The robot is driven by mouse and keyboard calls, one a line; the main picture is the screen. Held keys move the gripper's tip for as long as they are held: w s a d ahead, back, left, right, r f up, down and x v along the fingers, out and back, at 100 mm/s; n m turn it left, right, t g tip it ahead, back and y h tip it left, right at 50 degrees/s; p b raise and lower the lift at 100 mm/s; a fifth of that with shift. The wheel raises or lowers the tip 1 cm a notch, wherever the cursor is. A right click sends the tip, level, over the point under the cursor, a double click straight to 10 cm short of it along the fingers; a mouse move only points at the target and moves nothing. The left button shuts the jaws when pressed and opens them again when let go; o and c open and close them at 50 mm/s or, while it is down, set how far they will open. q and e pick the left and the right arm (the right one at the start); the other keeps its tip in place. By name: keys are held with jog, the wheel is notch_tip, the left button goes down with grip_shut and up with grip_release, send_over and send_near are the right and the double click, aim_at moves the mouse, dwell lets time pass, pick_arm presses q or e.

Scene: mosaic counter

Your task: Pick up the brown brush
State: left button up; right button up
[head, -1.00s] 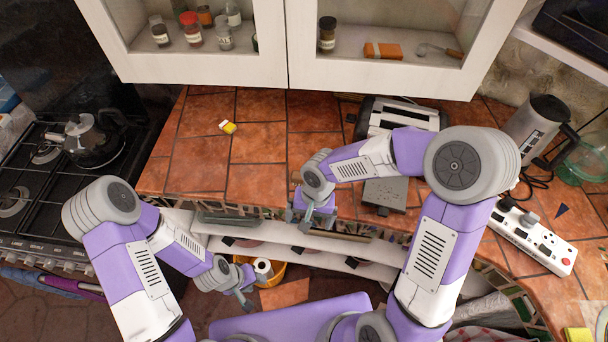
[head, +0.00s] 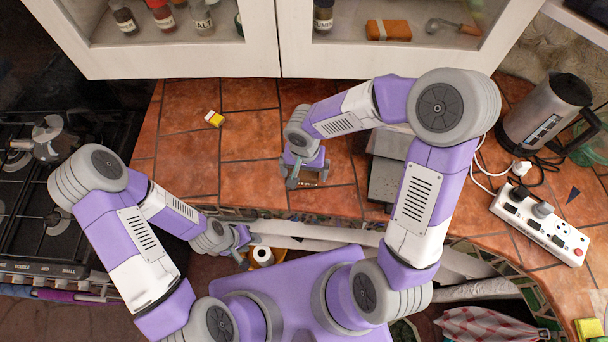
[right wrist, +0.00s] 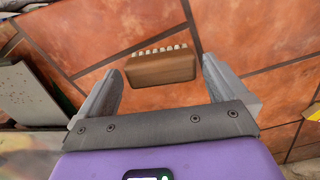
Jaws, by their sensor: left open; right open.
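The brown brush (right wrist: 160,69) lies on the tiled counter in the right wrist view, a wooden block with a row of pale bristles along its far side. My right gripper (right wrist: 163,78) is open, with one finger on each side of the brush in that view and gaps to both. In the head view, my right gripper (head: 304,178) is over the front part of the counter and largely hides the brush. My left gripper (head: 243,246) is open and empty, low in front of the counter edge.
A kettle (head: 545,115) and a white power strip (head: 540,225) are further right. A small yellow-and-white box (head: 214,118) lies at left on otherwise clear tiles (head: 245,150). The stove (head: 60,190) is far left.

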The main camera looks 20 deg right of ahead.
aim_at(304, 174)
notch_tip(304, 174, down, 2)
jog(key=shift+f, duration=0.1)
jog(key=c, duration=0.8)
jog(key=shift+w, duration=0.1)
notch_tip(304, 174, up, 10)
jog(key=shift+r+p, duration=0.1)
jog(key=shift+p, duration=0.7)
